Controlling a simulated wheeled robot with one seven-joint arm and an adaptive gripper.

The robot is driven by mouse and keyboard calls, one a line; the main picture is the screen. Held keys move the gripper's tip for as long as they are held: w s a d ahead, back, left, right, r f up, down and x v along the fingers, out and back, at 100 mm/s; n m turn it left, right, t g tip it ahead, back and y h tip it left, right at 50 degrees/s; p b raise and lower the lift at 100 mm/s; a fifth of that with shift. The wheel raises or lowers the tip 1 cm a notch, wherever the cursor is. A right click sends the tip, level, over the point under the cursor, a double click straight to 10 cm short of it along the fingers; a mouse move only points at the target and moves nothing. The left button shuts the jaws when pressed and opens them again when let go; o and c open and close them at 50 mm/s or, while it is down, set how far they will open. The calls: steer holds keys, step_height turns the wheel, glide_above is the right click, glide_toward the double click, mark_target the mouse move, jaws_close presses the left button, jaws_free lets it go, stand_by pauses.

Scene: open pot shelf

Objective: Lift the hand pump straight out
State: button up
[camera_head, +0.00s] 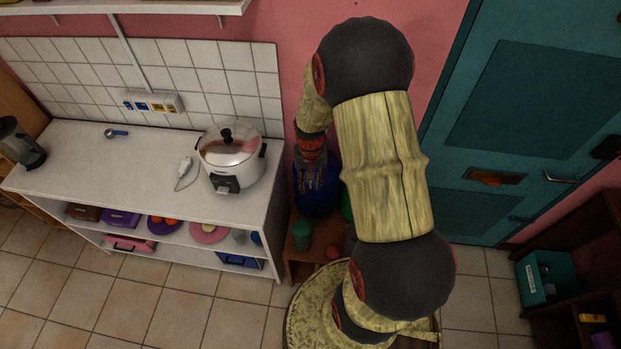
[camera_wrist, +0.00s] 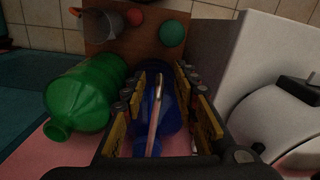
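A large blue bottle (camera_head: 316,203) stands on a small brown stand beside the white counter. In the wrist view the bottle (camera_wrist: 169,112) is below and between my fingers, partly hidden by them. A thin pale pinkish-grey piece (camera_wrist: 154,118), seemingly the hand pump, rises from the bottle between the fingers. Its full outline is hard to make out. My gripper (camera_wrist: 160,72) has its yellow-padded fingers spread on either side of it, with gaps visible. In the head view my gripper (camera_head: 316,178) points down over the bottle; contact cannot be seen there.
A green bottle (camera_wrist: 82,98) stands close beside the blue one. The brown stand (camera_head: 300,265) also holds a green cup (camera_head: 302,235), a red round thing (camera_head: 333,252) and a grey mug (camera_wrist: 105,27). The white counter (camera_head: 90,165) with a rice cooker (camera_head: 230,160) is immediately alongside.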

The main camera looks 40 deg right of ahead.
step_height(320, 180, down, 6)
steer(key=shift+r, duration=0.25)
steer(key=shift+c, duration=1)
jaws_close()
steer(key=shift+o, duration=0.6)
jaws_free()
